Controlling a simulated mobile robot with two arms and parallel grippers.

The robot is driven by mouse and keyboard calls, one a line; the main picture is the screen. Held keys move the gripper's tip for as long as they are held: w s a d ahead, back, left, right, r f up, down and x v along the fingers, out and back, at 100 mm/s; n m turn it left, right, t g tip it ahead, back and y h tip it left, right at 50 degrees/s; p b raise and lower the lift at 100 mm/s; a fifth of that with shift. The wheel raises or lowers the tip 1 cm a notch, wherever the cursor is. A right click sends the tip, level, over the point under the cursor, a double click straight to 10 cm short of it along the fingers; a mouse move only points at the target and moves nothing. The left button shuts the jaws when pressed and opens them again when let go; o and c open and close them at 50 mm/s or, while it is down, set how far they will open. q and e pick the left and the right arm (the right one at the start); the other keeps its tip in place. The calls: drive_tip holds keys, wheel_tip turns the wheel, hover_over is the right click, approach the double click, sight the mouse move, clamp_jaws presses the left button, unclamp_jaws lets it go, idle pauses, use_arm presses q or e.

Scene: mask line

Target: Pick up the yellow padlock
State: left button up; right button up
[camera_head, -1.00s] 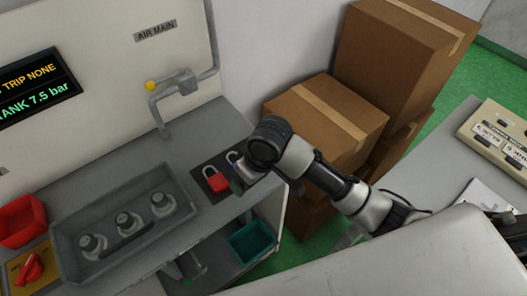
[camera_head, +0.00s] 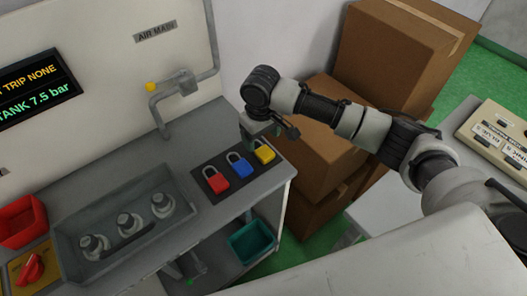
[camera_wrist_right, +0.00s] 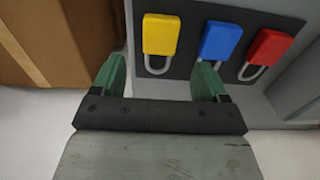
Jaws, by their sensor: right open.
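The yellow padlock (camera_head: 265,152) lies at the right end of a dark mat (camera_head: 204,191) on the grey bench, beside the blue padlock (camera_head: 241,169) and the red padlock (camera_head: 217,184). My right gripper (camera_head: 246,141) is above the bench, just left of and behind the yellow padlock, its fingers partly hidden. In the wrist view the right gripper (camera_wrist_right: 160,76) is open and empty. The yellow padlock (camera_wrist_right: 160,34) lies ahead of the gap, its shackle pointing toward the gripper. My left gripper is not in view.
A grey tray (camera_head: 66,239) with several round fittings stands on the bench to the left. Cardboard boxes (camera_head: 385,50) are stacked right of the bench. A teal bin (camera_head: 251,243) is below. A grey pipe (camera_head: 156,112) runs along the wall behind.

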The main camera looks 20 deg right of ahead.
sight(264, 151)
drive_tip(key=f, duration=0.5)
drive_tip(key=shift+s+d+p, duration=0.2)
drive_tip(key=shift+s+p, duration=0.15)
drive_tip(key=shift+p, duration=0.05)
drive_tip(key=shift+c, duration=0.3)
drive_tip(key=c, duration=1)
